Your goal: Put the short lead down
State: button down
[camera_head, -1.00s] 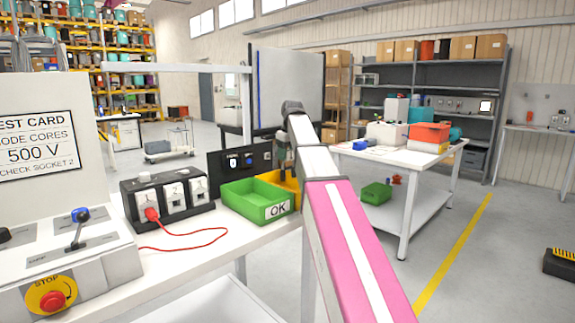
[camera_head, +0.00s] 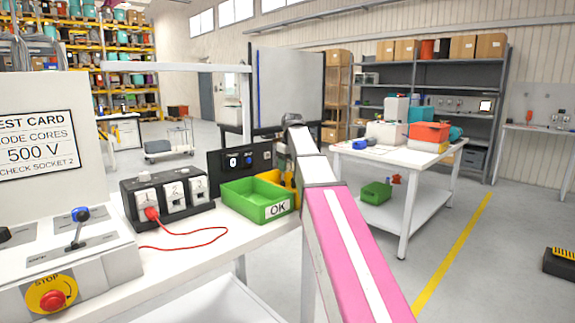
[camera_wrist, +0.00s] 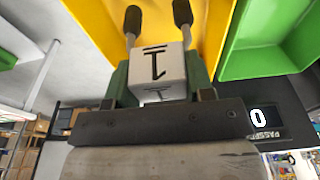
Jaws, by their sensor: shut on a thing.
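In the wrist view, my gripper (camera_wrist: 160,96) is shut on a white block with a black mark, which I take to be the short lead (camera_wrist: 158,66). Two grey pins with dark ends stick out of its far side. A yellow bin (camera_wrist: 92,22) fills the view just beyond the block; I cannot tell whether they touch. In the head view, my arm hides the gripper and the lead. Part of the yellow bin (camera_head: 287,179) shows there beside my arm, behind a green bin (camera_head: 256,205) marked OK.
The socket box (camera_head: 168,196) with a red lead (camera_head: 185,233) stands on the white bench left of the green bin. A black meter (camera_head: 240,160) is behind the bins. A control panel (camera_head: 75,250) with a stop button is at the left. Another table (camera_head: 402,165) stands to the right.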

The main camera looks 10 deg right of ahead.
jog(key=shift+f, duration=0.1)
jog(key=shift+c, duration=2.4)
grip_release()
notch_tip(320, 180, up, 13)
jog(key=s+d, duration=0.1)
jog(key=shift+s, duration=0.25)
